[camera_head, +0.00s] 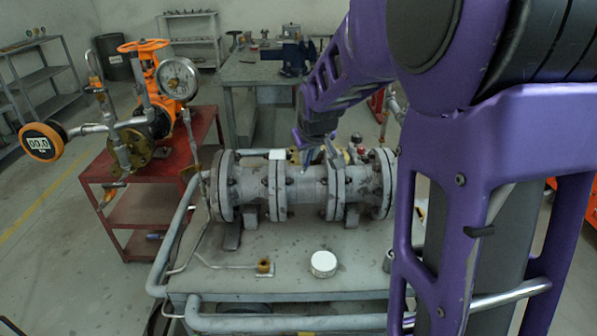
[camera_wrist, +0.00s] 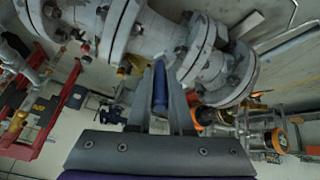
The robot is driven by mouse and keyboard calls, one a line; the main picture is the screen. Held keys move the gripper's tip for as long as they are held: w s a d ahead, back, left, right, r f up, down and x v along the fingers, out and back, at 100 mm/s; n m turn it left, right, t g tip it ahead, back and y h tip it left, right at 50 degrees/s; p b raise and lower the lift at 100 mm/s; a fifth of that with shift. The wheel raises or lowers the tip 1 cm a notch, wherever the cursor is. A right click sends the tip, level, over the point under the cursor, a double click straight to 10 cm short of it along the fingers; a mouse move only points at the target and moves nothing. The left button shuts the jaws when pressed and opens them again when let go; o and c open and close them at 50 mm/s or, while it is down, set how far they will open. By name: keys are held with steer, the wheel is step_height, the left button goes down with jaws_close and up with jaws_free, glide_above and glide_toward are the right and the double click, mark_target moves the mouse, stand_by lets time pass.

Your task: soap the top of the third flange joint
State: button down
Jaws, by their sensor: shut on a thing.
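A grey flanged pipe run (camera_head: 305,190) lies across the bench, with several bolted flange joints. Counted from the left, the third joint (camera_head: 338,195) is right of the pipe's middle. My gripper (camera_head: 318,150) is above and behind the pipe near this joint, pointing down. In the wrist view my gripper (camera_wrist: 162,95) is shut on a slim blue handle (camera_wrist: 160,85). Its far end is hard to make out. Pipe flanges (camera_wrist: 191,50) show just beyond the fingertips; whether anything touches them I cannot tell. A round white tub (camera_head: 323,263) stands on the bench in front of the pipe.
The bench top (camera_head: 290,280) has free room around the tub, with a small brass fitting (camera_head: 264,266) to its left. A red cart (camera_head: 150,190) with gauges and an orange valve stands at left. Another workbench (camera_head: 262,70) stands behind. My arm covers the right side.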

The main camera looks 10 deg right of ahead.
steer(key=w+d+r+m, duration=0.1)
steer(key=w+d+r, duration=0.35)
steer(key=r, duration=0.25)
steer(key=w+d+r, duration=0.4)
steer(key=d+r, duration=0.1)
steer(key=r, duration=0.2)
steer(key=shift+h, duration=0.4)
steer(key=f+b, duration=0.5)
steer(key=shift+d, duration=0.25)
steer(key=shift+a, duration=0.1)
